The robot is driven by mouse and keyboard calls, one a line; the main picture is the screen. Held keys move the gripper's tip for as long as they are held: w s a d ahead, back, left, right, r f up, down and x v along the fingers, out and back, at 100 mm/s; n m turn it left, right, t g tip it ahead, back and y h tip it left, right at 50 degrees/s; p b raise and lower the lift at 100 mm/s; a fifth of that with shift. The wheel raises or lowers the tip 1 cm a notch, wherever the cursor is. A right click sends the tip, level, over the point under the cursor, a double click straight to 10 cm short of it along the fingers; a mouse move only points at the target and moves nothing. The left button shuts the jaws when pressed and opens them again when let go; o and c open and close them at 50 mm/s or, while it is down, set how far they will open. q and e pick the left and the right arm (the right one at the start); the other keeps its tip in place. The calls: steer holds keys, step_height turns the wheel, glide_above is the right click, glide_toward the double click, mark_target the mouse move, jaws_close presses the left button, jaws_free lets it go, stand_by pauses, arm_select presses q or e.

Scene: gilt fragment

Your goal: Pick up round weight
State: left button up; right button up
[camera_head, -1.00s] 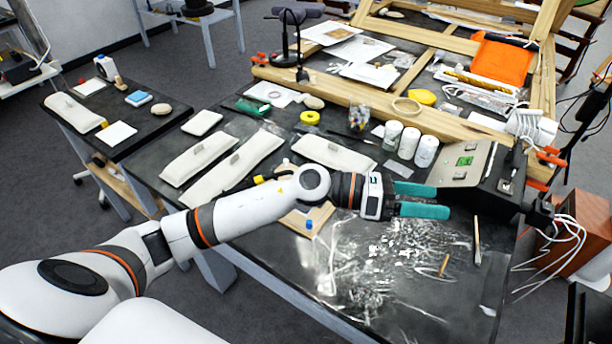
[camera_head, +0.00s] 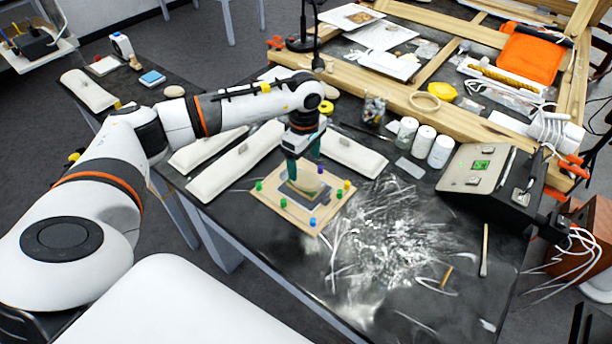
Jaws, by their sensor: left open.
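A round beige weight (camera_head: 305,178) sits on a dark patch in the middle of a light wooden board (camera_head: 322,219). The board has several coloured pegs along its edges and lies near the front edge of the black table. My left gripper (camera_head: 305,172) points down over the board with its teal fingers open. The fingers are close around the weight and hide part of it; whether they touch it I cannot tell. My right gripper is not in view.
Long cream padded weights (camera_head: 235,162) lie left of the board, and another (camera_head: 352,153) lies behind it. White jars (camera_head: 423,142) and a grey control box (camera_head: 478,170) stand to the right. Shiny scraps (camera_head: 385,235) cover the table right of the board. A wooden frame (camera_head: 390,92) lies behind.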

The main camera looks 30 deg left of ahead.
mark_target(306, 177)
arm_select(q)
steer(key=shift+f, duration=0.4)
step_height(306, 177, down, 5)
steer(key=p, duration=0.2)
steer(key=shift+w+d+p, duration=0.1)
steer(key=shift+w+p, duration=0.05)
steer(key=shift+p, duration=0.15)
steer(key=shift+f, duration=0.2)
steer(key=c, duration=1.3)
